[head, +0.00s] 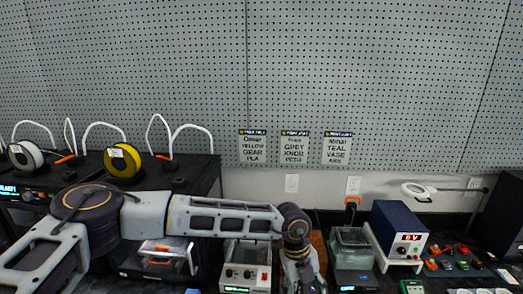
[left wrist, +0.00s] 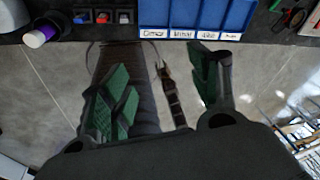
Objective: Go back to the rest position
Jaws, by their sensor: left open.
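My left arm reaches across the head view from the left, above the bench, and its wrist (head: 295,245) points down at the bottom edge. The fingers of that hand are not clear in the head view. In the left wrist view my left gripper (left wrist: 158,80) shows two fingers with green pads, spread wide apart. Nothing is held between them; grey floor shows beyond. My right gripper is in neither view.
White and yellow filament spools (head: 122,160) stand at the left. Blue labelled bins (left wrist: 182,15) and a purple-and-white cylinder (left wrist: 38,37) line the bench edge. The pegboard (head: 340,70) rises behind.

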